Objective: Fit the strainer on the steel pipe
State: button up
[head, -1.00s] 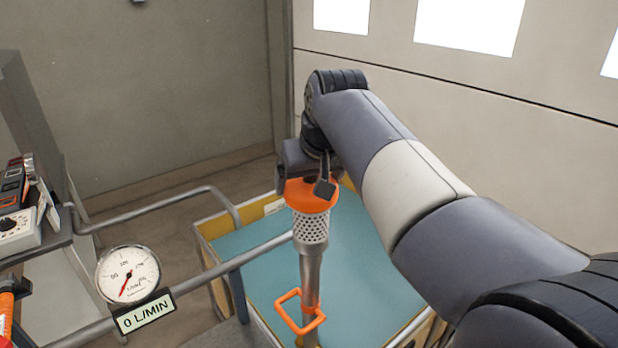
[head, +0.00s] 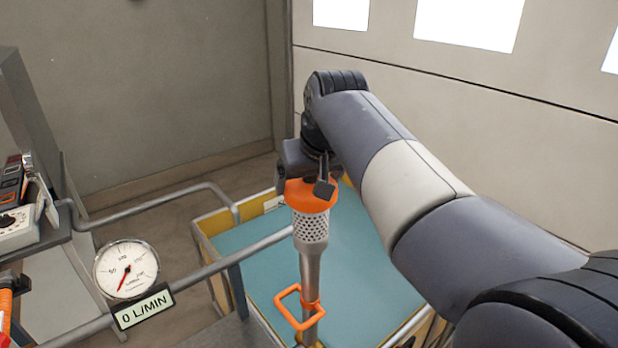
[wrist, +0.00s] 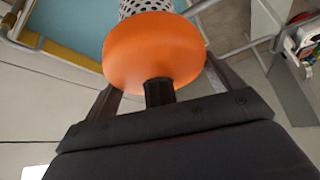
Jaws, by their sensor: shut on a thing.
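The strainer is a perforated steel basket with an orange cap (head: 311,195); its basket (head: 311,228) lines up with the top of the steel pipe (head: 309,270). From this angle I cannot tell whether it is fully seated. In the wrist view the orange cap (wrist: 155,50) fills the space ahead of the jaws, and the perforated wall shows beyond it. My gripper (head: 324,180) is shut on the strainer from above; in the wrist view its fingers (wrist: 160,90) flank the cap. An orange square handle (head: 298,307) is on the pipe lower down.
A yellow-edged tank with a teal surface (head: 250,265) lies below the pipe. Grey rails (head: 150,200) run left of it. A round gauge (head: 126,270) and a display reading 0 L/MIN (head: 144,306) stand at left. A wall closes the right side.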

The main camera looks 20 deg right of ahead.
jog(key=shift+f+b, duration=0.65)
jog(key=shift+f, duration=0.4)
dwell(1.2)
jog(key=o, duration=1.3)
jog(key=shift+c, duration=0.2)
jog(key=shift+r, duration=0.1)
jog(key=shift+r+p, duration=1.8)
jog(key=shift+r, duration=2.2)
jog(key=shift+f+b, duration=0.4)
jog(key=shift+f, duration=1.75)
